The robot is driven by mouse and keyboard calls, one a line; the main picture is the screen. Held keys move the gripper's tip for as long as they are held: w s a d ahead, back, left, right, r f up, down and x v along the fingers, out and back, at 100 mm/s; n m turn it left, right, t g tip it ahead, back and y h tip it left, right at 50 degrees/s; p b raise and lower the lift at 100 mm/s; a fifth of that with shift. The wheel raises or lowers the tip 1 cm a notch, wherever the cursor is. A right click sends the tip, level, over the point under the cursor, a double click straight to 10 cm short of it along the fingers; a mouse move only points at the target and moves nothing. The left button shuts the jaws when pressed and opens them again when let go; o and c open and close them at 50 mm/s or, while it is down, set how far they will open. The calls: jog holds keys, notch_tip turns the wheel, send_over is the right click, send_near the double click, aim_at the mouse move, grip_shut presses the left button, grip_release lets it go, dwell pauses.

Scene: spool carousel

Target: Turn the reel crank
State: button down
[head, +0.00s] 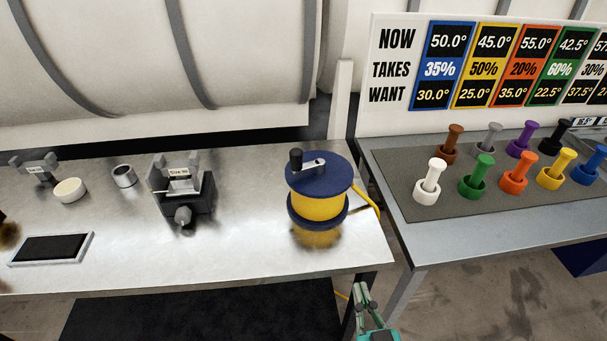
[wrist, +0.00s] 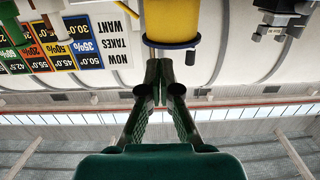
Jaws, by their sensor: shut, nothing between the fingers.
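The reel (head: 318,206) stands on the metal bench near its right end. It has blue flanges and a yellow wound body. On its top flange is the crank, a short silver arm (head: 313,167) with an upright black knob (head: 296,158) at the left. My gripper (head: 361,290) is below and in front of the bench's right front corner, apart from the reel. In the wrist view, which is upside down, my gripper (wrist: 165,64) is shut and empty, with the reel's yellow body (wrist: 171,18) and a blue flange (wrist: 172,44) beyond the fingertips.
A yellow strand (head: 368,200) runs off the reel's right side. Left of it are a black vise-like fixture (head: 183,193), a small cup (head: 123,177) and a dark tray (head: 52,248). Coloured spools (head: 517,172) stand on the right table. The bench front near the reel is clear.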

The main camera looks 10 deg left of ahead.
aim_at(295, 163)
jog(key=w+a+r+n+y, duration=0.1)
jog(key=w+a+r+y, duration=0.1)
jog(key=w+a+r, duration=0.8)
jog(key=x, duration=0.3)
jog(key=r+x, duration=0.1)
jog(key=x, duration=0.7)
jog(key=shift+w+a+r, duration=0.1)
jog(key=shift+a+r, duration=0.2)
jog(key=shift+r, duration=0.1)
jog(key=shift+w+a, duration=0.2)
jog(key=shift+a, duration=0.2)
